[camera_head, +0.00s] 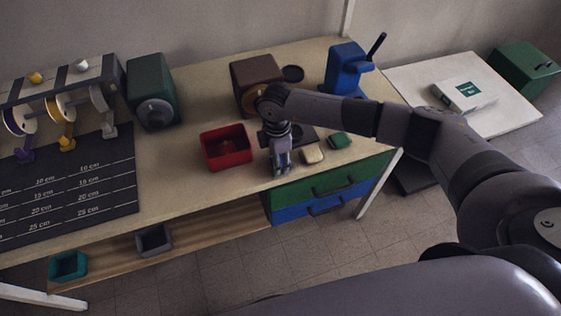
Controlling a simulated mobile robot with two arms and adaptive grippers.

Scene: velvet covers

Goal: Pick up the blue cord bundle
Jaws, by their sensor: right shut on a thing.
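My right gripper (281,168) points down over the table's front part, just right of the red bin. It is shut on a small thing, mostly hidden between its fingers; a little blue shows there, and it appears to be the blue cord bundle. I cannot tell whether it touches the tabletop. A beige bundle (313,154) and a green bundle (340,141) lie on the table to the right of the gripper. My left gripper is not in view.
The red bin (228,162) holds something red. A brown device (255,74), a blue device (345,68) and a green device (148,84) stand behind. A dark measuring mat (105,195) and spool rack (60,83) are at left. Green and blue drawers (330,183) sit below the table.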

